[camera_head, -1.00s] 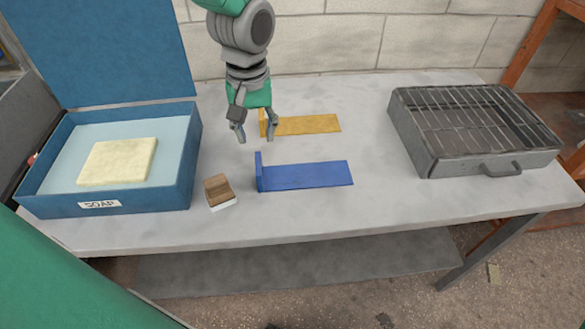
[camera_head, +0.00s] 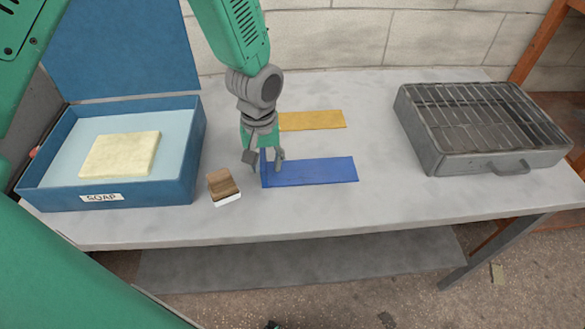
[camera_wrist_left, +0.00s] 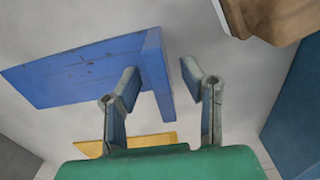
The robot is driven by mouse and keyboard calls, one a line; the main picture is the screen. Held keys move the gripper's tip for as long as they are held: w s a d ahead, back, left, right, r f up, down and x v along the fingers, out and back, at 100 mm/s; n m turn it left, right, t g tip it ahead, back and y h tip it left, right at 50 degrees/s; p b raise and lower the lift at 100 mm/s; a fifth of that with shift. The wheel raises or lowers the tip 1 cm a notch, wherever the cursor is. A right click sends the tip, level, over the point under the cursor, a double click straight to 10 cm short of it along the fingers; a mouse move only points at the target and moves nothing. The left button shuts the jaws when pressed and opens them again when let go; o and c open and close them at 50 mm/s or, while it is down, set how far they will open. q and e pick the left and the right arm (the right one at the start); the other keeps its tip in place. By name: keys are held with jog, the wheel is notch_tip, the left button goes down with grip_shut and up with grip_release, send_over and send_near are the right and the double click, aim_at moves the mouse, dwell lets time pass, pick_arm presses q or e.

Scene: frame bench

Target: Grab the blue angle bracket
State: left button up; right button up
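The blue angle bracket (camera_head: 315,171) lies on the bench with its long plate flat and its short upright flange at the left end. It also shows in the left wrist view (camera_wrist_left: 85,72). My left gripper (camera_head: 267,164) is open at that flange. In the left wrist view its fingers (camera_wrist_left: 160,78) stand on either side of the flange, with a clear gap on the right side. The left finger looks very close to the flange; I cannot tell whether they touch. My right gripper is not in view.
A yellow bracket (camera_head: 315,120) lies behind the blue one. A brown and white block (camera_head: 223,187) sits just left of my gripper. A blue soap box (camera_head: 180,170) stands on the left, a grey grill box (camera_head: 480,160) on the right. The bench front (camera_head: 330,215) is clear.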

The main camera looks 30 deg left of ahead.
pick_arm(q)
jog(key=shift+a, duration=0.25)
grip_shut()
jog(key=shift+d, duration=0.15)
